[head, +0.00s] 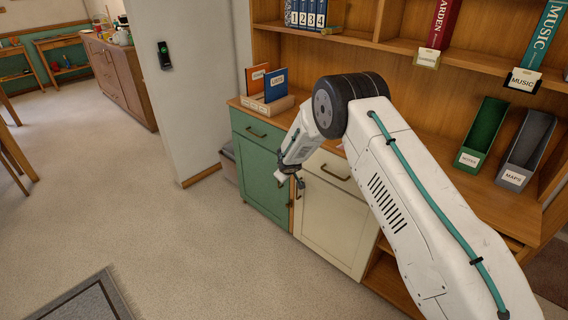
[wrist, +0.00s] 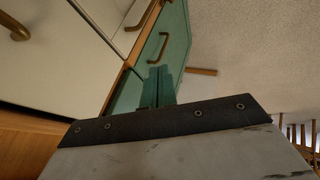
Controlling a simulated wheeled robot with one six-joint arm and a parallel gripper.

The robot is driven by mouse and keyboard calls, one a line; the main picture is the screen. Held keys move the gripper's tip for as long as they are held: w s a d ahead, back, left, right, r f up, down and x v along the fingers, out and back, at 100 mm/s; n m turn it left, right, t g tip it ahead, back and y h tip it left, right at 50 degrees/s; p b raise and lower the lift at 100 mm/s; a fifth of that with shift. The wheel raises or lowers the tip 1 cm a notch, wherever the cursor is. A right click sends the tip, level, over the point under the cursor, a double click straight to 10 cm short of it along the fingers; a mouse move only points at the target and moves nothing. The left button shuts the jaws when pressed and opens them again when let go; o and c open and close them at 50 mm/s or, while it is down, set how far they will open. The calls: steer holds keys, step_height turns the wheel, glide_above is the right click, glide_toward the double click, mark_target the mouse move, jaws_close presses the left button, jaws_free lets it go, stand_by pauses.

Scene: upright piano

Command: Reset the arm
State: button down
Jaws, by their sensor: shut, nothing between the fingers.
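My arm reaches in from the lower right of the head view and bends down at a dark round joint. My gripper (head: 291,183) hangs at its end, pointing down in front of the cabinet. It is shut and empty. Behind it are a green cabinet door (head: 258,172) and a cream cabinet door (head: 330,222). In the wrist view the green door (wrist: 178,45) and cream fronts (wrist: 50,62) show at a tilt. I cannot tell whether the gripper touches the cabinet.
A wooden box (head: 267,107) with upright books stands on the cabinet top. A green file holder (head: 483,132) and a grey file holder (head: 526,150) stand at the right. A grey bin (head: 229,162) sits by the wall.

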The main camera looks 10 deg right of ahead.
steer(key=s+d+g+h, duration=0.2)
steer(key=s+d+h, duration=0.1)
steer(key=s+d, duration=0.25)
steer(key=s+d+r+m+g+h, duration=0.15)
steer(key=s+d+r, duration=0.35)
steer(key=s+r, duration=0.55)
steer(key=s+d+r+m+g, duration=0.3)
steer(key=s+d+r, duration=0.1)
steer(key=s+r, duration=0.65)
steer(key=s+r+m+y, duration=0.1)
steer(key=s+r, duration=0.5)
steer(key=s, duration=0.5)
steer(key=s+r+m+y, duration=0.1)
steer(key=s+r+y, duration=0.1)
steer(key=s+r, duration=0.5)
steer(key=s+r+m+y, duration=0.1)
steer(key=s+r, duration=0.5)
steer(key=s, duration=1.1)
steer(key=shift+r+y, duration=0.2)
steer(key=shift+y, duration=0.35)
steer(key=shift+m+t, duration=0.25)
